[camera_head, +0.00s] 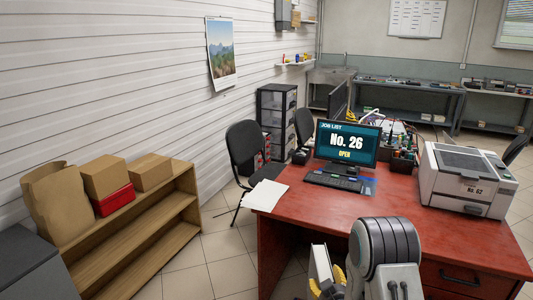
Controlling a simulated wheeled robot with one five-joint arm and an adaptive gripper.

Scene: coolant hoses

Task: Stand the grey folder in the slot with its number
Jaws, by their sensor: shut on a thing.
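My gripper (328,287) is at the bottom centre, in front of the red desk, with yellow fingers on either side of a thin upright thing. This looks like the grey folder (319,262), with a pale face and a dark edge. Its lower part is cut off by the frame, and no number on it can be read. No slots with numbers show in view. The monitor (346,143) on the desk reads "JOB LIST No. 26 OPEN".
The red desk (400,225) fills the right, with papers (264,194) at its left corner. A low wooden shelf (140,235) with boxes on top stands at the left. A black chair (246,148) is behind the desk's left end. Tiled floor lies free between shelf and desk.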

